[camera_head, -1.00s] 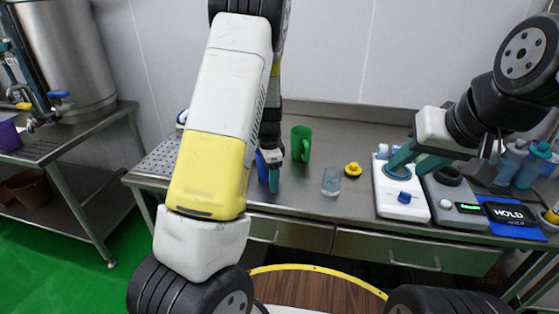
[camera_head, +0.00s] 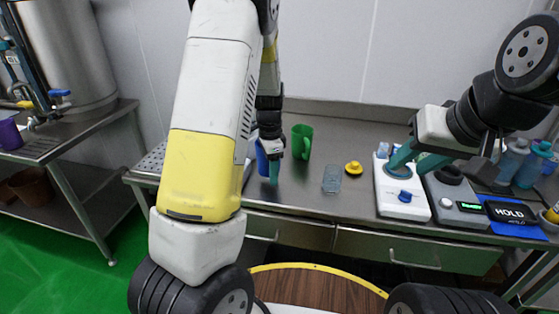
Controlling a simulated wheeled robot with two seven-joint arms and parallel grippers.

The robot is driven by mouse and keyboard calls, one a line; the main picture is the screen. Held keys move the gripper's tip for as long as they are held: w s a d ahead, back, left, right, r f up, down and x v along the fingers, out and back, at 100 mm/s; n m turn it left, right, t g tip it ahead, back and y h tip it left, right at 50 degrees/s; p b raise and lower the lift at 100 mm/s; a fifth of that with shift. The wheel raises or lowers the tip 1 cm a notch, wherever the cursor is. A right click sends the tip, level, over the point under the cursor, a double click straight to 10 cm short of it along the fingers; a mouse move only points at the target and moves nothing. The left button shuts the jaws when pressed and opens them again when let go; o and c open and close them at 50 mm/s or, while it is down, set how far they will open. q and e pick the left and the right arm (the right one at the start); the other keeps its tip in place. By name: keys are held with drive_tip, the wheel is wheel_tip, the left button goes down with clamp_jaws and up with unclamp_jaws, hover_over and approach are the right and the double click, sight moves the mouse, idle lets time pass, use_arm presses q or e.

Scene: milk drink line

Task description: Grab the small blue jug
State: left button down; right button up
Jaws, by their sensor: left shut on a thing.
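The small blue jug (camera_head: 261,159) shows as a narrow blue strip behind my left arm, over the left part of the steel counter. My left gripper (camera_head: 271,168) is shut on it, with one teal finger on its right side. Most of the jug is hidden by my arm, so I cannot see its handle or base clearly. My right gripper (camera_head: 415,160) is over the white device on the right, with its teal fingers apart and nothing seen between them.
A green jug (camera_head: 302,142) stands just right of my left gripper. A clear glass (camera_head: 332,179) and a yellow item (camera_head: 353,168) are further right. The white device (camera_head: 403,209) and a grey scale (camera_head: 455,212) stand beyond. The counter front (camera_head: 300,205) is clear.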

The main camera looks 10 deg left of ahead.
use_arm(q)
drive_tip(key=s+d+r, duration=0.1)
drive_tip(key=s+d, duration=0.2)
drive_tip(key=s, duration=1.1)
drive_tip(key=shift+d+r, duration=0.2)
drive_tip(key=shift+d, duration=0.05)
idle(2.8)
